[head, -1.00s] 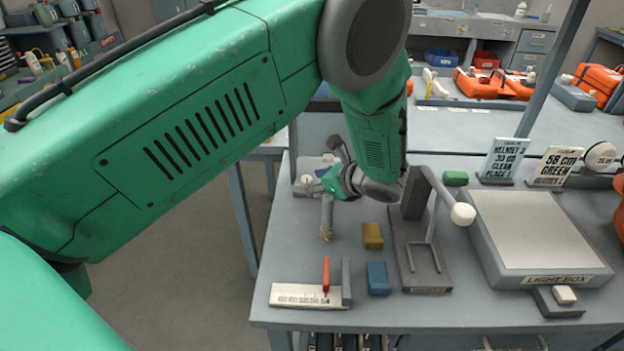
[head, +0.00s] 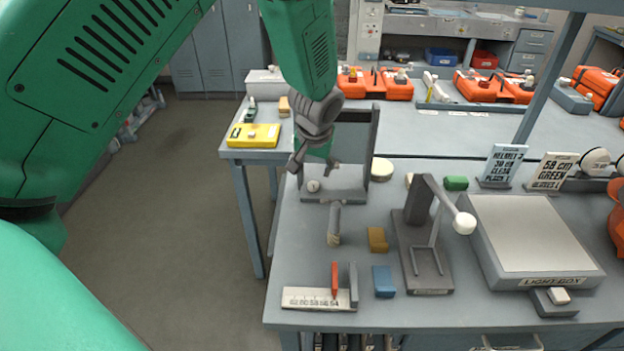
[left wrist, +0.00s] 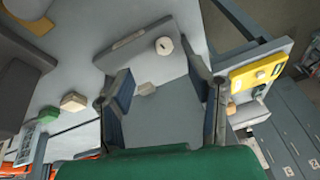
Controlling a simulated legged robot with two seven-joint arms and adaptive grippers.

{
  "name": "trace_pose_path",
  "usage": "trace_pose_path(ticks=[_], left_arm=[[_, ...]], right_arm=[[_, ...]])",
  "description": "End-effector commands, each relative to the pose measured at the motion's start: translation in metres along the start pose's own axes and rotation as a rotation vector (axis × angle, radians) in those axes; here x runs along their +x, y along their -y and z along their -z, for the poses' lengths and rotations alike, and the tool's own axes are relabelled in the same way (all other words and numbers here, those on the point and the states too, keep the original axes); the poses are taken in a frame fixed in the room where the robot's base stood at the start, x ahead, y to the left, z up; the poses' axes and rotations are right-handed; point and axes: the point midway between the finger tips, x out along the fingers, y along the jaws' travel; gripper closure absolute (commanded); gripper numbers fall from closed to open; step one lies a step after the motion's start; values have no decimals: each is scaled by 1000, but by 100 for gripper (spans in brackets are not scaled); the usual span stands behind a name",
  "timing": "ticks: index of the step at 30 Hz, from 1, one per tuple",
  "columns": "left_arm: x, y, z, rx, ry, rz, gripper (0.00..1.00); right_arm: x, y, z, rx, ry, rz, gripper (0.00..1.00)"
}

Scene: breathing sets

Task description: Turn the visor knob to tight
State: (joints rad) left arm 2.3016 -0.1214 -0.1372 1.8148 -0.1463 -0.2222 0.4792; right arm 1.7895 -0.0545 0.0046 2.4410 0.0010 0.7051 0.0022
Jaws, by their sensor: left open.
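A small pale round knob (head: 313,185) sits on a grey stand (head: 345,183) with an upright panel, at the back left of the near bench. I take it for the visor knob; its setting is too small to read. In the left wrist view a white round knob (left wrist: 164,46) with a dark mark is on a grey plate (left wrist: 150,62), beyond the fingertips. My left gripper (head: 314,166) points down just above the knob, apart from it. Its fingers (left wrist: 160,82) are spread with nothing held between them. My right gripper is not in view.
A dark bracket with a white ball-ended lever (head: 464,223) and a light box (head: 530,235) stand to the right. A brush (head: 334,225), brown block (head: 377,239), blue block (head: 383,281) and scale (head: 318,298) lie in front. A yellow case (head: 253,135) is behind left.

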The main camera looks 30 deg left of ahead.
Motion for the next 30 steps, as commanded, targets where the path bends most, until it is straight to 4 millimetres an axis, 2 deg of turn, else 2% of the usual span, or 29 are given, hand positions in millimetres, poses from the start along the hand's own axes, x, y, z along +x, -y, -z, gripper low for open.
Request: trace_pose_path(ticks=[3,8,21,27,30], left_arm=[[-9,4,12,-172,-46,-38,53],[3,3,15,-210,-54,-46,53],[90,1,19,-204,-54,-44,53],[118,-1,21,-203,-55,-45,53],[124,-1,21,-203,-56,-45,53]], right_arm=[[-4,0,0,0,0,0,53],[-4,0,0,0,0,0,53],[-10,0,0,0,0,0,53],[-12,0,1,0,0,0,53],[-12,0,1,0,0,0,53]])
